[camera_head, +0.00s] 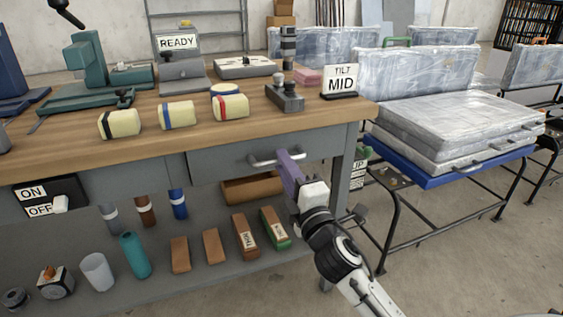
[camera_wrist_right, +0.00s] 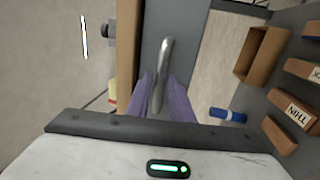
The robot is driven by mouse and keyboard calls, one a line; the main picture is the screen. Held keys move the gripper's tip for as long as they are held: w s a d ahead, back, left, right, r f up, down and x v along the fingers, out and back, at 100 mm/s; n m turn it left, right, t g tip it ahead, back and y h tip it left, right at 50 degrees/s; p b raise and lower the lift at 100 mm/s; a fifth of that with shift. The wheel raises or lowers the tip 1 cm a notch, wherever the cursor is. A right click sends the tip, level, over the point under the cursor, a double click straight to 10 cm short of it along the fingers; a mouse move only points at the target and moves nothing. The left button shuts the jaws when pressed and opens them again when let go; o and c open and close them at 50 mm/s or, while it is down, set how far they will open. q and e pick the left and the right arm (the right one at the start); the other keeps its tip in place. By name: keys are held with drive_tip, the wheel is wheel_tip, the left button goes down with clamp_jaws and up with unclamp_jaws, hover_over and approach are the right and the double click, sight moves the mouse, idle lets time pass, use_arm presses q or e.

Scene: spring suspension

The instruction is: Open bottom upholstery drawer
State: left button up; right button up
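A grey drawer (camera_head: 225,160) with a silver bar handle (camera_head: 262,162) sits under the wooden bench top, its front about flush with the bench. The handle also shows in the right wrist view (camera_wrist_right: 166,55). My left gripper is out of view.
The bench top (camera_head: 60,135) holds cream rolls, a "TILT MID" sign (camera_head: 340,82) and grey devices. A lower shelf (camera_head: 205,285) holds brown blocks and cylinders, with an open wooden box (camera_head: 250,190) above. A blue-framed stand (camera_head: 440,178) with wrapped slabs is at the right.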

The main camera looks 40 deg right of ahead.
drive_tip(key=shift+x, duration=1)
drive_tip(key=shift+c, duration=0.4)
clamp_jaws()
drive_tip(key=shift+s+a+f, duration=0.1)
